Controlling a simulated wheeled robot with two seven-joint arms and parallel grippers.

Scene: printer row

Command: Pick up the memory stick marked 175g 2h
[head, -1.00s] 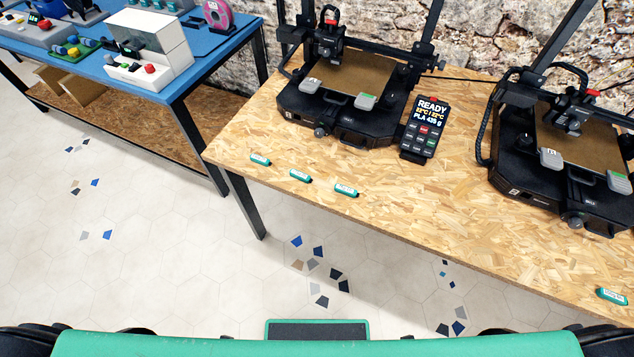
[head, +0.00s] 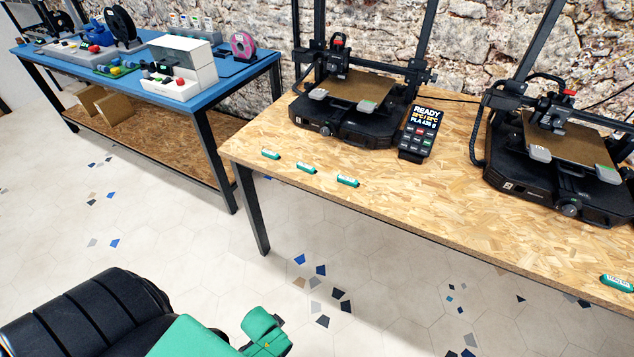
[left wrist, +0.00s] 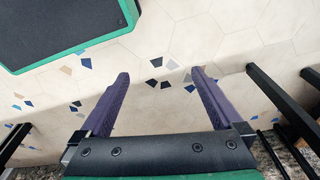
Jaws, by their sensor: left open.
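Three green memory sticks lie near the front left edge of the wooden table in the head view: a left one (head: 271,154), a middle one (head: 306,168) and a right one (head: 347,181). A fourth green stick (head: 617,282) lies near the table's front edge at the far right. Their labels are too small to read. My left arm shows at the bottom of the head view, but its fingers are not seen there. In the left wrist view my left gripper (left wrist: 161,80) is open and empty above the floor. My right gripper is not in view.
The wooden table (head: 455,175) holds two black 3D printers, a left one (head: 345,115) and a right one (head: 550,170). A control pad (head: 417,135) reading READY stands between them. A blue bench (head: 200,90) stands at the left. The floor before the table is clear.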

